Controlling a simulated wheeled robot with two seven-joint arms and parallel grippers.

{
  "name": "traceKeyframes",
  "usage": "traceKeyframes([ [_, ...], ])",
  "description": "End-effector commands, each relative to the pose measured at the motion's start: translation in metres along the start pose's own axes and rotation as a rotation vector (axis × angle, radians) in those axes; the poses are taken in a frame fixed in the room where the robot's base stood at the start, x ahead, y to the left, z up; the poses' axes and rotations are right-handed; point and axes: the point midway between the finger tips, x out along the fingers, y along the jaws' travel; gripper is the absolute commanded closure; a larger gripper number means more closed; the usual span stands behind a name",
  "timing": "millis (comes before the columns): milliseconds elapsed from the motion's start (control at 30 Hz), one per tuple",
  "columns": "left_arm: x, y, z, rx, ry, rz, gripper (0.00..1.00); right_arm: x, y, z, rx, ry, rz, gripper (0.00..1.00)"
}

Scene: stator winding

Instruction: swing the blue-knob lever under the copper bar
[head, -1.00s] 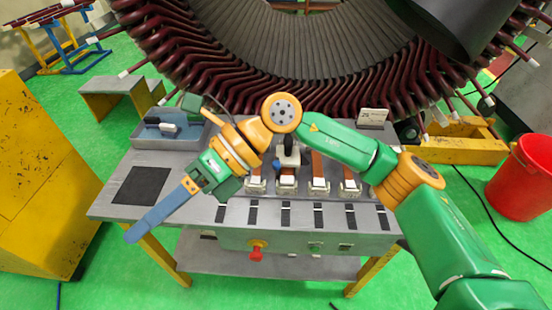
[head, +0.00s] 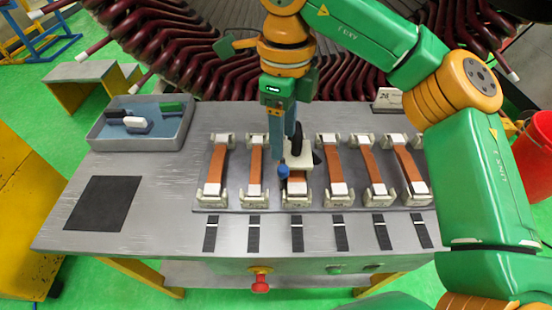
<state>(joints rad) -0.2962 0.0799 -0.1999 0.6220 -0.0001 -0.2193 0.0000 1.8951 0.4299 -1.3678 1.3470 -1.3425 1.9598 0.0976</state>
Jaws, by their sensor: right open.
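Several copper bars lie in white holders on the bench plate. The blue knob (head: 283,171) stands at the near part of the third copper bar (head: 297,177) from the left, on its left side. The lever under the knob is mostly hidden. My right gripper (head: 286,152) points down over this bar, just behind the knob, with its fingers apart. A white piece (head: 303,158) and a black part show beside the fingertips; I cannot tell whether the fingers touch them or the knob. My left gripper is not in view.
A grey-blue tray (head: 96,138) with small blocks stands at the back left of the bench (head: 150,225). A dark mat (head: 103,203) lies at left. Black strips lie before the bars. A red button (head: 261,283) is on the front. The large coil ring is behind.

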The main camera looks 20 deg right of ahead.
Motion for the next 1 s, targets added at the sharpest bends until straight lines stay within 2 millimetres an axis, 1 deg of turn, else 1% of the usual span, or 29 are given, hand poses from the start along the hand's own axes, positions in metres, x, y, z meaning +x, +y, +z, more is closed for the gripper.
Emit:
traceKeyframes([
  [33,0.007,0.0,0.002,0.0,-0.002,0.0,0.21,0.007,0.0,0.0,0.0,0.0,0.0,0.4],
  [67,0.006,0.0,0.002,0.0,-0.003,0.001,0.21,0.009,0.0,0.0,0.0,0.0,0.0,0.4],
  [167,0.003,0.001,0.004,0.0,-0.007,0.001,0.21,0.022,0.0,0.0,-0.002,0.002,0.002,0.4],
  [300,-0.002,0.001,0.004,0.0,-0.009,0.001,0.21,0.05,0.001,-0.001,-0.003,0.002,0.003,0.4],
  [400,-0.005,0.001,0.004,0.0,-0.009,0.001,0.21,0.065,0.0,0.0,-0.001,0.0,0.003,0.4],
  [500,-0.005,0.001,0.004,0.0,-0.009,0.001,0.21,0.073,0.001,0.0,-0.001,-0.001,0.002,0.4],
  [700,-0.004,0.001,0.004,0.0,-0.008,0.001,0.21,0.075,0.001,0.001,-0.001,-0.002,0.002,0.4],
  [733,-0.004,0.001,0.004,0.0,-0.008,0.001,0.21,0.075,0.001,0.001,-0.001,-0.002,0.002,0.43],
  [767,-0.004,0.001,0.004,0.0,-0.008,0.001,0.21,0.075,0.001,0.001,-0.001,-0.002,0.002,0.51],
  [800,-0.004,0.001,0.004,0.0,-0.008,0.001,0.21,0.075,0.001,0.001,-0.001,-0.002,0.002,0.62],
  [867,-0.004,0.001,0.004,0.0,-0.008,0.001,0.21,0.075,0.001,0.001,-0.001,-0.002,0.002,0.78],
  [900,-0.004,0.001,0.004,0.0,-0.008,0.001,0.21,0.075,0.001,0.001,-0.001,-0.002,0.002,0.89],
  [933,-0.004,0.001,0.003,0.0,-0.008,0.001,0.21,0.075,0.001,0.001,-0.001,-0.002,0.002,0.97],
  [967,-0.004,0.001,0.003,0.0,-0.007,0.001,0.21,0.075,0.001,0.001,-0.001,-0.002,0.002,1.0],
  [1000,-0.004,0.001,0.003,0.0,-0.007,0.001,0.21,0.075,0.001,0.001,-0.001,-0.002,0.002,1.0],
])
